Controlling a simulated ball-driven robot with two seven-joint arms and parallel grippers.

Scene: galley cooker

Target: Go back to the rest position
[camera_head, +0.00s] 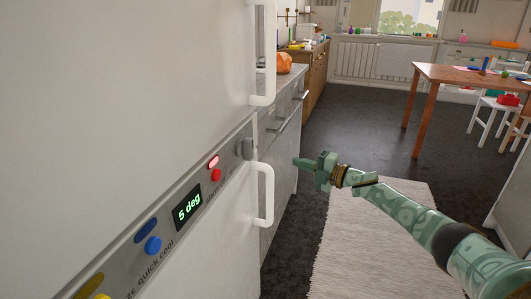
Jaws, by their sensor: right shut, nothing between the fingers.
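My right gripper (299,162) is at the end of my green patterned arm, which comes in from the lower right. It is shut and empty, and points left toward the grey cabinet fronts. In the picture it sits to the right of the fridge's lower white handle (266,194), with a gap between them. My left gripper is not in view.
A white fridge (155,60) with a control panel reading "5 deg" (187,207) fills the left side. Its doors look closed. A light rug (340,245) lies on the dark floor. A wooden table (460,76) and chairs stand at the back right. Open floor lies between.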

